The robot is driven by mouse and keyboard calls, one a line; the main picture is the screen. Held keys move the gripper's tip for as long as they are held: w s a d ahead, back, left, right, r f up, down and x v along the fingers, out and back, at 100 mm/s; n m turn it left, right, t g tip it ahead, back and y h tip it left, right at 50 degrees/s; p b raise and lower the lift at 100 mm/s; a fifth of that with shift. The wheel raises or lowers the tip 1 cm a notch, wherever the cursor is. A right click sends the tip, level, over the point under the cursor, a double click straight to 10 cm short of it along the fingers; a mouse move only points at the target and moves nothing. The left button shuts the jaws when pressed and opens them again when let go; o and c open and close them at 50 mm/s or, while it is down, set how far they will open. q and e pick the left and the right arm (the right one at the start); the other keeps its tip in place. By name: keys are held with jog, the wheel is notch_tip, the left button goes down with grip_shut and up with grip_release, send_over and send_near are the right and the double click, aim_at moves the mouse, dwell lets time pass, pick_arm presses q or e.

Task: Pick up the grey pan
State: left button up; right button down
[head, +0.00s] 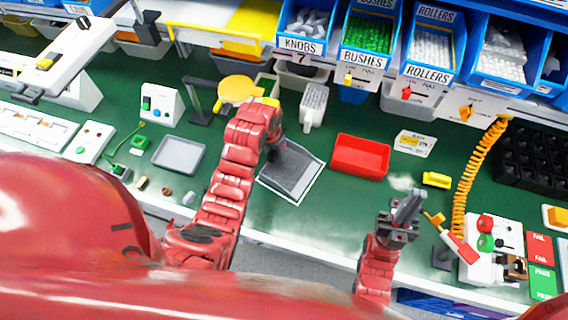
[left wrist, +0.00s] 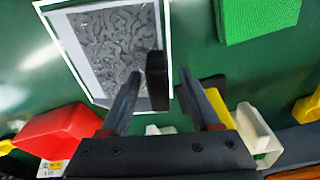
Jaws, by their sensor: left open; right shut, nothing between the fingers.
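The grey pan (head: 178,154) is a shallow, light grey rectangular tray lying flat on the green bench, left of my left arm in the head view. I do not make it out in the left wrist view. My right gripper (head: 409,205) is shut and empty over the bench's front right.
A white button box (head: 161,104) and a dark stand (head: 199,107) stand behind the pan. Small loose pieces (head: 166,190) lie in front. Blue bins (head: 369,52) line the back.

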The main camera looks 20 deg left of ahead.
pick_arm(q)
jog(key=shift+w+f+p, duration=0.2)
jog(key=shift+f+p, duration=0.1)
jog(key=shift+f, duration=0.85)
jog(key=shift+d, duration=0.1)
grip_shut()
